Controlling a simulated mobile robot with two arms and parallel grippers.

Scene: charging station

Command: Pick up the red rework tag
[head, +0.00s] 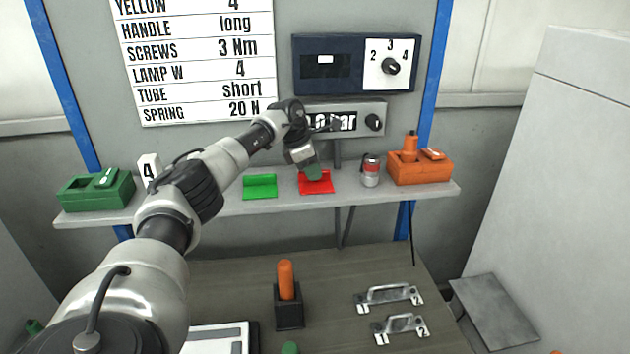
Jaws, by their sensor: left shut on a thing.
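The red rework tag (316,187) is on the grey shelf, right of a similar green tag (260,187). It is a small red piece with a flat front part and a raised back part. My left gripper (312,172) reaches down to it from above and is shut on its raised part. My right gripper is not in view.
On the shelf (236,208), a red and silver can (370,171) and an orange charger (420,167) stand to the right, a green charger (96,190) far left. A display box (345,118) hangs close behind my gripper. Below are metal handles (390,293) and an orange-topped holder (288,312).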

